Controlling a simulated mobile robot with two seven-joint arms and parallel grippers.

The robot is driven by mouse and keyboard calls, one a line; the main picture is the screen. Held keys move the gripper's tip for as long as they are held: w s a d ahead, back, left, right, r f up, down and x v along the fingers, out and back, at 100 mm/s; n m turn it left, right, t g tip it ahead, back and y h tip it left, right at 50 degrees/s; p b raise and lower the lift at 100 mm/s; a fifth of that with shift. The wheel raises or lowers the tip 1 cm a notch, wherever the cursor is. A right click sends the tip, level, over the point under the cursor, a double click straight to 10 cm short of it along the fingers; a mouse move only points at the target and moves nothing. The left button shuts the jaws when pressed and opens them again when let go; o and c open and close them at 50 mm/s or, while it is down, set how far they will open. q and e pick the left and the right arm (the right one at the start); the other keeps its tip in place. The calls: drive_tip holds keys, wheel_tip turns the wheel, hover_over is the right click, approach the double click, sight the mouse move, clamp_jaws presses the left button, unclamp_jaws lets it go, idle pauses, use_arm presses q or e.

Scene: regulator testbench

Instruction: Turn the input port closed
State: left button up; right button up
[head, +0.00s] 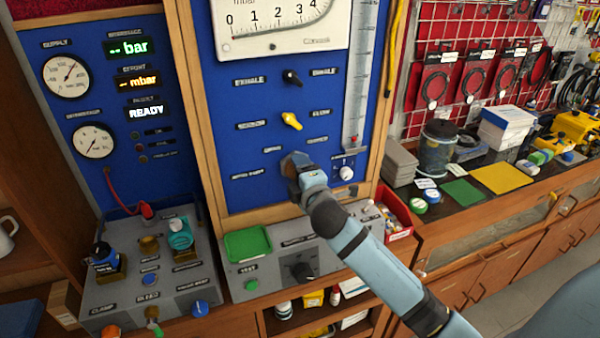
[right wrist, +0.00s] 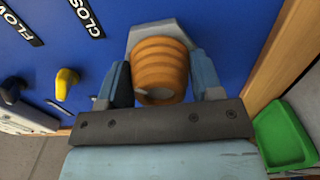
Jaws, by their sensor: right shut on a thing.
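The input port is hidden behind my right gripper in the head view, on the lower part of the blue panel (head: 240,120). In the right wrist view an orange-brown ribbed knob (right wrist: 162,68) with a grey collar sits between my right gripper's two fingers (right wrist: 163,85). The right gripper also shows in the head view (head: 292,165), up against the panel, and is shut on the knob. My left gripper is in neither view.
A yellow lever (head: 292,121) and a black lever (head: 292,77) sit above on the panel. A small white knob (head: 346,173) is to the right. A green tray (head: 247,243) lies on the ledge below. A red bin (head: 395,215) stands at the lower right.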

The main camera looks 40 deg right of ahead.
idle(0.4)
drive_tip(key=o, duration=0.9)
drive_tip(key=shift+b+v, duration=1.3)
drive_tip(key=shift+v, duration=5.65)
drive_tip(key=s+a+f+m+g+y+p, duration=0.1)
drive_tip(key=s+a+f+m, duration=0.3)
drive_tip(key=f, duration=0.5)
drive_tip(key=s+a+f+m+g+y+p, duration=0.1)
drive_tip(key=s+a+f+m+g+y, duration=0.2)
drive_tip(key=f, duration=0.7)
drive_tip(key=s+a+f+m+g+y+p, duration=0.1)
drive_tip(key=s+a+f+m, duration=0.4)
drive_tip(key=f, duration=0.5)
drive_tip(key=shift+s+a+f+g+y+p, duration=0.1)
drive_tip(key=shift+s+a+g+y+p, duration=0.3)
drive_tip(key=shift+s+a+g+y, duration=0.65)
